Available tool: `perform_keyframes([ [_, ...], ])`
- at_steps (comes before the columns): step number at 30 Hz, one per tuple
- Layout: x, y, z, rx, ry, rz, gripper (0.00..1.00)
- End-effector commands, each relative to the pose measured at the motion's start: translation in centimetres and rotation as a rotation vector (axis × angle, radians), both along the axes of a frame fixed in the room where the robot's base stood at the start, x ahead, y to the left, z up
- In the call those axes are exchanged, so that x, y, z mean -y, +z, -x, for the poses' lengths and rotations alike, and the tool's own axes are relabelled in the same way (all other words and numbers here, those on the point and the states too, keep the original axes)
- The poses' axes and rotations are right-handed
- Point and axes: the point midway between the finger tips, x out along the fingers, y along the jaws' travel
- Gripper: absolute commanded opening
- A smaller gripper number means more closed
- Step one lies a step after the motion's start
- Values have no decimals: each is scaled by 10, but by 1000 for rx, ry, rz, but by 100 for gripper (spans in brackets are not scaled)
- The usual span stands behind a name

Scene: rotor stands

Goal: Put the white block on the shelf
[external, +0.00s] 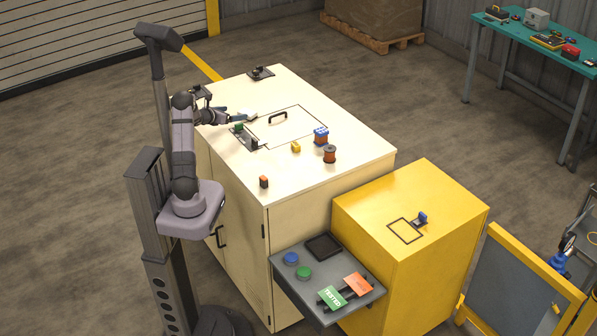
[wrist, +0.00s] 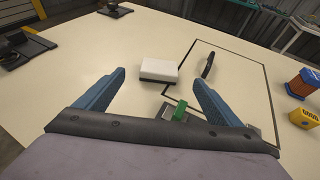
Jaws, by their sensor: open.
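The white block (wrist: 160,69) lies flat on the cream cabinet top, ahead of my gripper in the wrist view. My gripper (wrist: 158,77) is open, with its two blue fingers spread apart. The block appears in the gap beyond the fingertips, and nothing is held. In the external view the block (external: 249,114) is a small pale shape close to my gripper (external: 238,117), partly hidden by it. A grey shelf-like ledge (external: 338,263) juts out low at the cabinet's front, beside the yellow cabinet. I cannot tell whether this is the task's shelf.
A green piece (wrist: 180,110) on a metal stand is close to the right finger. A black handle (external: 278,117) sits inside an outlined panel. The ledge carries buttons, a dark tray and signs.

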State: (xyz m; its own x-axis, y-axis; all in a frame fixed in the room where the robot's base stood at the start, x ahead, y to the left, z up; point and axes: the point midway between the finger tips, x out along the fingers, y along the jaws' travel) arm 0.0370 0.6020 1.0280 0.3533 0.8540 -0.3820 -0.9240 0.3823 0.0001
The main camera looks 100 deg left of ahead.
Motion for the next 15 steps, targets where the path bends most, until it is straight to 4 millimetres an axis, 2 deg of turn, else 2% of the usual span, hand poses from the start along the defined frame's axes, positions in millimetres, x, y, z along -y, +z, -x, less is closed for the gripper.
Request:
perform_keyframes([
  [7, -31, -25, -12, 1, -3, 1, 88],
  [15, -39, -28, -15, 0, -2, 1, 88],
])
